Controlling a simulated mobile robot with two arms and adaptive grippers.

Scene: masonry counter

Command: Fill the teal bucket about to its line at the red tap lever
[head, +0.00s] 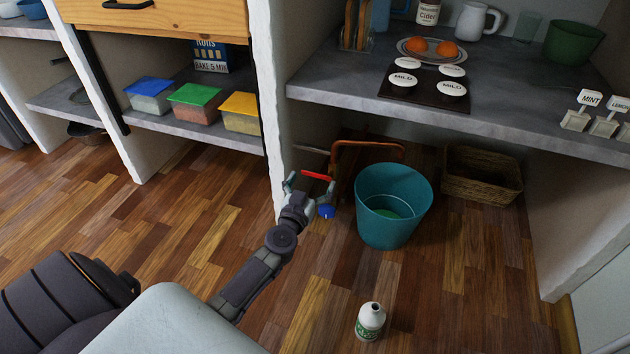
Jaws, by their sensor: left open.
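The teal bucket (405,225) stands upright on the wood floor below the grey counter. A lighter green patch shows inside it, low down; I cannot tell how high any water stands, and I make out no fill line. The red tap lever (317,176) is just left of the bucket, in front of a copper-coloured pipe (368,145). My left gripper (310,184) is open, its fingers spread at the red lever; I cannot tell whether they touch it. The tap's spout is not clear. My right gripper is out of view.
A small blue round thing (327,211) is beside my left gripper. A wicker basket (481,175) stands right of the bucket. A white bottle with a green label (370,321) stands on the floor in front. A white wall edge (268,110) rises behind my gripper.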

